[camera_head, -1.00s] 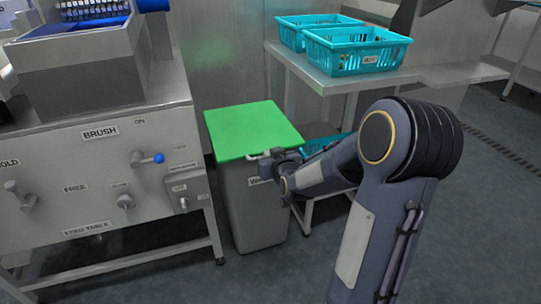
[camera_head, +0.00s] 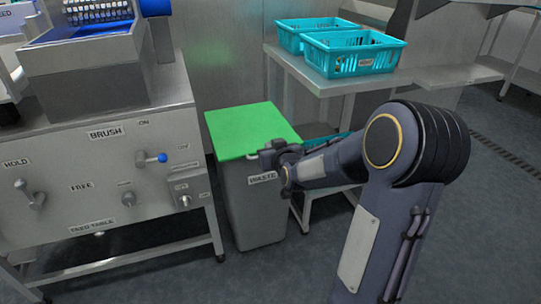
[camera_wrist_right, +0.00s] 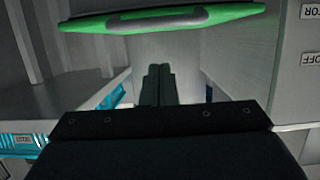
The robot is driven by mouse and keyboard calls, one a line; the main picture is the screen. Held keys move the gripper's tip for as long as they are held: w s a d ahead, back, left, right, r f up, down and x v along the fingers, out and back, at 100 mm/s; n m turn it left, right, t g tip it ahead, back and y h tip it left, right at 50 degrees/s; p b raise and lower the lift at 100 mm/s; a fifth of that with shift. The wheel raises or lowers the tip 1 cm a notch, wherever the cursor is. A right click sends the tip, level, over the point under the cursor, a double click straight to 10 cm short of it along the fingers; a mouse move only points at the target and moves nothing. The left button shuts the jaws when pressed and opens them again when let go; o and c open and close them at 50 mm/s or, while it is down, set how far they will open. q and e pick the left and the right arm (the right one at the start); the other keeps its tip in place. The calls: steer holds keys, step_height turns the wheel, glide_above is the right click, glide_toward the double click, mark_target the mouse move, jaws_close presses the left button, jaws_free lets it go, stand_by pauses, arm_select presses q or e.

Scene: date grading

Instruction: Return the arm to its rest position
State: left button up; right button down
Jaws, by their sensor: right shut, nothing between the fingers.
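My right arm comes in from the lower right in the head view and bends at its elbow toward the middle. My right gripper (camera_head: 270,154) is at the front of the green-lidded waste bin (camera_head: 252,208), near the lid's front edge; I cannot tell whether it touches the bin. In the right wrist view the two dark fingers (camera_wrist_right: 157,85) lie together with nothing between them. The green lid (camera_wrist_right: 165,20) spans the top of that view. My left gripper is not in view.
A steel machine (camera_head: 100,180) with a BRUSH label, knobs and a blue-tipped lever stands at left. Teal crates (camera_head: 355,62) sit on a steel table (camera_head: 335,82) at the back right. Another teal crate is partly hidden below. Open grey floor (camera_head: 480,220) lies at right.

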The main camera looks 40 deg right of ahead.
steer(key=s+a+f, duration=0.2)
steer(key=s+f, duration=0.3)
steer(key=s, duration=0.2)
steer(key=shift+s+a, duration=0.3)
steer(key=shift+s, duration=0.05)
steer(key=shift+r, duration=0.1)
steer(key=s+a+r+n+g+y, duration=0.3)
steer(key=s+a+g+y, duration=0.5)
steer(key=s+a, duration=1.2)
step_height(320, 180, up, 35)
steer(key=s+m+p, duration=0.1)
steer(key=s+p, duration=0.1)
steer(key=p, duration=3.2)
steer(key=shift+d+f, duration=0.15)
steer(key=shift+d, duration=0.25)
steer(key=shift+w, duration=0.1)
